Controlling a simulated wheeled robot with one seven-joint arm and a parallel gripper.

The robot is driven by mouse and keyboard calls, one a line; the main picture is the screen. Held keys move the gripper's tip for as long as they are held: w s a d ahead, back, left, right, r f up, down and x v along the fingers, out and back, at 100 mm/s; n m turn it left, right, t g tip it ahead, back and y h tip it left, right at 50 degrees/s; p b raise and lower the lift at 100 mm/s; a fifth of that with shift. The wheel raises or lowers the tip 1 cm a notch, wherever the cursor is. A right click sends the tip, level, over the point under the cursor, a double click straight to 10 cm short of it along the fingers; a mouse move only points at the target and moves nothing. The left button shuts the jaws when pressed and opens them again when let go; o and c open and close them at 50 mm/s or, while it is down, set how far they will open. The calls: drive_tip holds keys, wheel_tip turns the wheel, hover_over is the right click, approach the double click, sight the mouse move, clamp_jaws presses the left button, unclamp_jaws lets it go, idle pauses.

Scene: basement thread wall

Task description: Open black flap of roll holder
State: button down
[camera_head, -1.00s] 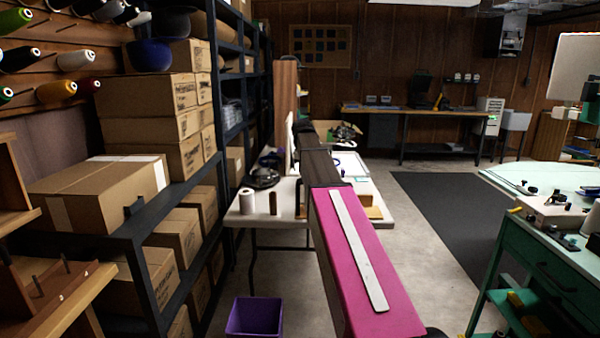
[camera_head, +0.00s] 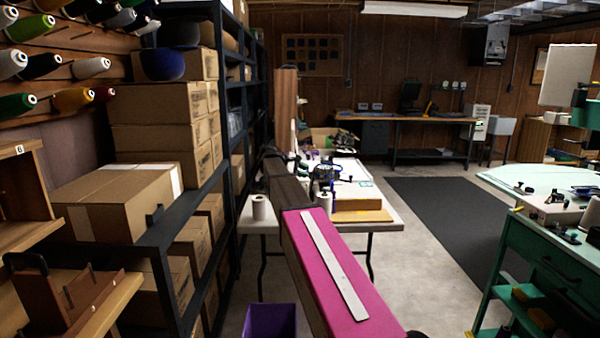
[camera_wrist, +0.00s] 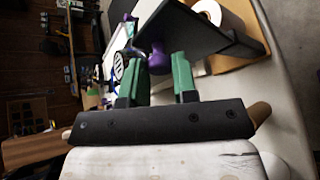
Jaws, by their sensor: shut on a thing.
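In the wrist view my gripper (camera_wrist: 160,56) has two green-tipped fingers, set close around a small purple knob (camera_wrist: 158,63). The knob seems to stand out from the black flap (camera_wrist: 192,35), but the join is not clear. The flap is a flat dark panel just beyond the fingertips, tilted in this view. Past it are a white roll (camera_wrist: 206,11) with a brown core and tan wooden parts, likely of the roll holder (camera_wrist: 238,38). In the head view my arm hides the fingers and I cannot make out the flap.
The white table (camera_head: 380,222) carries a white roll (camera_head: 262,207), a wooden board (camera_head: 362,214) and clutter. Shelves of boxes (camera_head: 160,120) stand close on the left. A purple bin (camera_head: 270,322) is on the floor. The dark mat (camera_head: 450,215) and surrounding floor are clear.

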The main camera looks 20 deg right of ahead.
drive_tip(key=shift+w+a+f+n+h, duration=0.15)
drive_tip(key=shift+a+f+h, duration=0.2)
drive_tip(key=shift+h, duration=0.3)
drive_tip(key=shift+w+a+f+n+h, duration=0.1)
drive_tip(key=shift+a+f+h, duration=0.1)
drive_tip(key=shift+a+h, duration=0.4)
drive_tip(key=shift+w+a+f+n+h, duration=0.15)
drive_tip(key=shift+a+f+h, duration=0.1)
drive_tip(key=shift+h, duration=0.5)
drive_tip(key=shift+s, duration=0.1)
drive_tip(key=c, duration=0.9)
unclamp_jaws()
drive_tip(key=a, duration=0.7)
drive_tip(key=a+r, duration=0.1)
drive_tip(key=a, duration=0.2)
drive_tip(key=shift+a, duration=0.4)
